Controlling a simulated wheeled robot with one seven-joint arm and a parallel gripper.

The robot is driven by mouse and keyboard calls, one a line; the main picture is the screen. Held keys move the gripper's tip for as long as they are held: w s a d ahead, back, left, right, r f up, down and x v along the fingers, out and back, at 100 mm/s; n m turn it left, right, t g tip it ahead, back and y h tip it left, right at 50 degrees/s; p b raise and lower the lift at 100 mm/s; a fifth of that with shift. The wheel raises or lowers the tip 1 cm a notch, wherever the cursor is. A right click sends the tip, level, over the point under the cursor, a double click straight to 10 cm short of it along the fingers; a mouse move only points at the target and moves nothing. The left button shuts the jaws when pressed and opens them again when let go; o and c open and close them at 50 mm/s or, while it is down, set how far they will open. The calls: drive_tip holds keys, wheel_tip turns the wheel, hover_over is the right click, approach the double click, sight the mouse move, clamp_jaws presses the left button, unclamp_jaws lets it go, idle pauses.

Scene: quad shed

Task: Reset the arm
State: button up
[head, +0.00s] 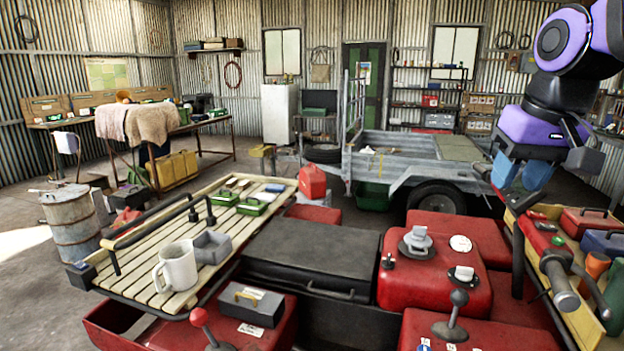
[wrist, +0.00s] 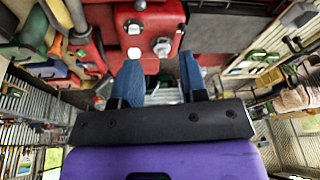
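My arm comes in at the upper right of the head view, purple and black, bent with the gripper hanging down. My gripper (head: 520,174) has two blue fingers held apart, with nothing between them. It is over the right side of the red vehicle, near the wooden rack at the right. In the wrist view my gripper (wrist: 160,78) also shows open and empty, with the red vehicle body (wrist: 145,30) beyond the fingertips. No object touches the fingers as far as I can see.
A slatted wooden rack (head: 141,266) at left holds a white mug (head: 177,267) and a grey open box (head: 211,247). A crowded tray with a red toolbox (head: 590,221) is at right, near my gripper. Handlebars stand beside it. A grey trailer (head: 400,165) stands behind.

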drive_tip(key=s+f+t, duration=0.2)
drive_tip(key=s+f, duration=0.2)
drive_tip(key=s, duration=0.8)
drive_tip(key=shift+s+d+f+n, duration=0.3)
drive_tip(key=shift+d+f+n, duration=0.05)
drive_tip(key=shift+d+n, duration=0.1)
